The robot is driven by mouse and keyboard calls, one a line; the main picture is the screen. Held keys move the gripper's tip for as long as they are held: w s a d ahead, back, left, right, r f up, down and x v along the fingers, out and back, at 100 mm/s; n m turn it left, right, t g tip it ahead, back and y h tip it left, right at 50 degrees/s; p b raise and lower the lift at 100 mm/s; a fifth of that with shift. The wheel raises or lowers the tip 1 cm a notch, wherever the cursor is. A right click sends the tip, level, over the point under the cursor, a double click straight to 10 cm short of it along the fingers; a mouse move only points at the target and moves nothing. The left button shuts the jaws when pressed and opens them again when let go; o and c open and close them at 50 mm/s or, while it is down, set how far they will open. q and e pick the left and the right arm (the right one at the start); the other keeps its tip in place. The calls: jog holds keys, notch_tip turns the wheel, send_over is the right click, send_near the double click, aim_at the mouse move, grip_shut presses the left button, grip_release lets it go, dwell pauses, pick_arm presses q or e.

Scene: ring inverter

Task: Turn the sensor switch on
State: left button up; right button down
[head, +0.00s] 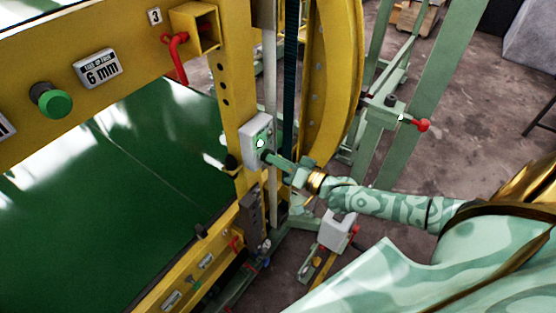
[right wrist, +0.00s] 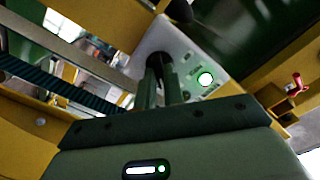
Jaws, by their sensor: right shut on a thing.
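The sensor switch box (head: 249,135) is a pale grey box on the yellow upright post, left of centre in the head view. A small round green-white lamp (head: 260,142) glows on its face. My right gripper (head: 269,157) reaches in from the right and its tips are at the lower part of the box. In the right wrist view, the box (right wrist: 184,50) has a dark round knob (right wrist: 157,60), and my right gripper's fingers (right wrist: 161,82) are shut on it. The lamp (right wrist: 206,79) shines beside the fingers. The fingers partly hide the knob. My left gripper is not in view.
A green belt (head: 120,190) lies left of the yellow post (head: 235,90). A curved yellow ring frame (head: 335,70) stands close behind my right gripper. A green button (head: 55,102) and a red hook (head: 176,55) sit on the upper yellow beam. Open floor shows at right.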

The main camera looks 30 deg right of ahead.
dwell(0.3)
jog(key=c, duration=1.5)
grip_release()
jog(key=v, duration=1.6)
jog(key=shift+s+b, duration=0.25)
jog(key=shift+b, duration=0.15)
